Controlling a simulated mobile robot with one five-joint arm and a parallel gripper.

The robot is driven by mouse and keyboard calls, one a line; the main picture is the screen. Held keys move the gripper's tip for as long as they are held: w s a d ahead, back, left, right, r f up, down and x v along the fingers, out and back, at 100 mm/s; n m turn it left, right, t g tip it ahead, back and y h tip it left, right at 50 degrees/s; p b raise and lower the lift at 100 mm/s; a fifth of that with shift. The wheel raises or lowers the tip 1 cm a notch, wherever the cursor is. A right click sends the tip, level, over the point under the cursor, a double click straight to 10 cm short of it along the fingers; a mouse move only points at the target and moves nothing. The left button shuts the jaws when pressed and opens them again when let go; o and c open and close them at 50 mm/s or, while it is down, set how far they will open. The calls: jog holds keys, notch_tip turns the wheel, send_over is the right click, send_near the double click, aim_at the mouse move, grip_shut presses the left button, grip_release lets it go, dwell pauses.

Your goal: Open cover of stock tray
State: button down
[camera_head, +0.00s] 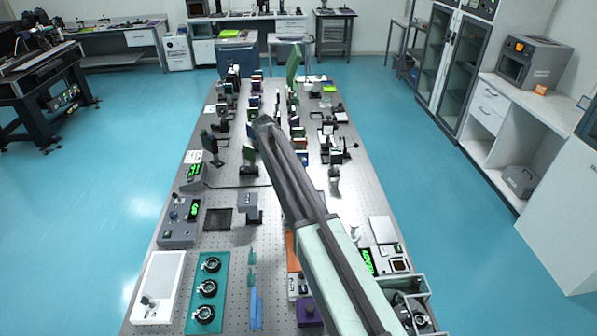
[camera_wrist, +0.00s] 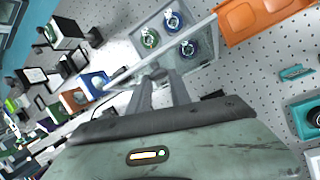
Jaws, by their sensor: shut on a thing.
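In the wrist view, the stock tray (camera_wrist: 163,52) is a pale tray holding several round lens-like parts. A long, pale bar (camera_wrist: 128,70) crosses in front of it at a slant and looks like an edge of its cover; how far the cover stands open I cannot tell. My gripper (camera_wrist: 156,78) is shut at this bar, around a small grey knob (camera_wrist: 155,70) that seems to belong to the cover.
In the wrist view an orange tray (camera_wrist: 262,20) lies beside the stock tray. Teal holders (camera_wrist: 295,73) stand on the perforated table at the right. Several optical mounts (camera_wrist: 66,32) crowd the left. In the head view, blue floor (camera_head: 100,170) is clear on both sides of the table (camera_head: 270,225).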

jog(key=a+f+h+b, duration=0.1)
jog(key=a+b, duration=0.1)
jog(key=a, duration=0.6)
jog(key=shift+s+f, duration=0.25)
jog(key=shift+s, duration=0.05)
jog(key=shift+h, duration=0.3)
jog(key=c, duration=1.5)
grip_release()
jog(key=o, duration=0.3)
jog(key=shift+s+r, duration=0.1)
jog(key=shift+r, duration=0.1)
jog(key=shift+w, duration=0.2)
